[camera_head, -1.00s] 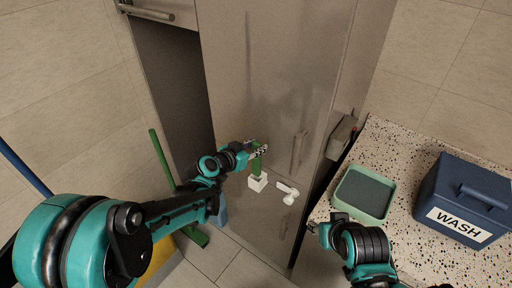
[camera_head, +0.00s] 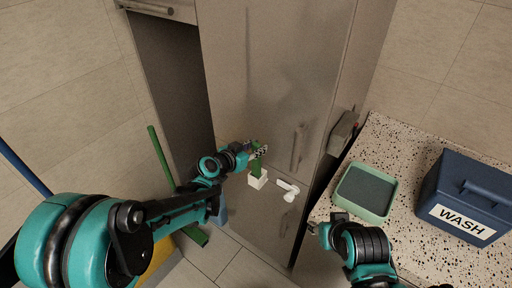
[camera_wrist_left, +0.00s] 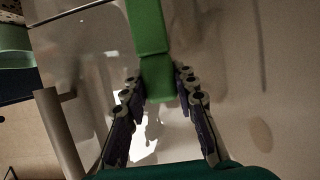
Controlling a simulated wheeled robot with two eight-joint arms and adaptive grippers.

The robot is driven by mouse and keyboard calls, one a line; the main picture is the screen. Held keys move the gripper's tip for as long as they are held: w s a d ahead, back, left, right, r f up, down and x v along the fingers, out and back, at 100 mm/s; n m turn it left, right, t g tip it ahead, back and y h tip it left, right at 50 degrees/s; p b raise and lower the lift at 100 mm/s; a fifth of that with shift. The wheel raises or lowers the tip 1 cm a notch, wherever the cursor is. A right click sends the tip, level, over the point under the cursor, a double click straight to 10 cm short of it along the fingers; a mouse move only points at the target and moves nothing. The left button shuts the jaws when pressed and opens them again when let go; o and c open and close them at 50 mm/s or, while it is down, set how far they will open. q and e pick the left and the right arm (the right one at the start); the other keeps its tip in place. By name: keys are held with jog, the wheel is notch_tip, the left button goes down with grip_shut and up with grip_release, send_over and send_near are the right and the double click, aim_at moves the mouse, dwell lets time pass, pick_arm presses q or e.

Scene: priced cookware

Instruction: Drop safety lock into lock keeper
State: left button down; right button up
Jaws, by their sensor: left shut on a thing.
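The safety lock (camera_head: 256,168) is a green bar. My left gripper (camera_head: 259,152) is shut on it in front of the grey cabinet door. The white lock keeper (camera_head: 258,181) is a small box on that door, right below the lock. In the head view the lock's lower end meets the keeper's top; I cannot tell whether it is inside. The left wrist view shows the green lock (camera_wrist_left: 149,40) between the two fingers (camera_wrist_left: 160,95). A pale blurred patch shows below them, and I cannot make it out. My right gripper (camera_head: 326,226) is by the counter, its jaws unclear.
A white lever-like piece (camera_head: 287,190) is on the door right of the keeper. A door handle (camera_head: 298,148) stands out above it. The speckled counter (camera_head: 415,150) holds a green tray (camera_head: 345,202) and a blue WASH box (camera_head: 478,172). A green pole (camera_head: 160,155) stands left.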

pick_arm(q)
jog(key=shift+f+b, duration=1.9)
jog(key=shift+f, duration=0.45)
jog(key=c, duration=1.1)
grip_release()
jog(key=v, duration=1.2)
jog(key=s+a+f+n+g+y, duration=0.1)
jog(key=s+a+n+y, duration=0.1)
jog(key=s, duration=0.4)
jog(key=s+a+f+n+g+y, duration=0.1)
jog(key=s+a+f+n+y, duration=0.1)
jog(key=s+a, duration=0.3)
jog(key=s+a+f+n+g+y, duration=0.2)
jog(key=s+a+n+y, duration=0.1)
jog(key=s, duration=0.5)
jog(key=shift+s+a+f+y, duration=0.1)
jog(key=shift+a+y, duration=0.4)
jog(key=shift+a, duration=0.15)
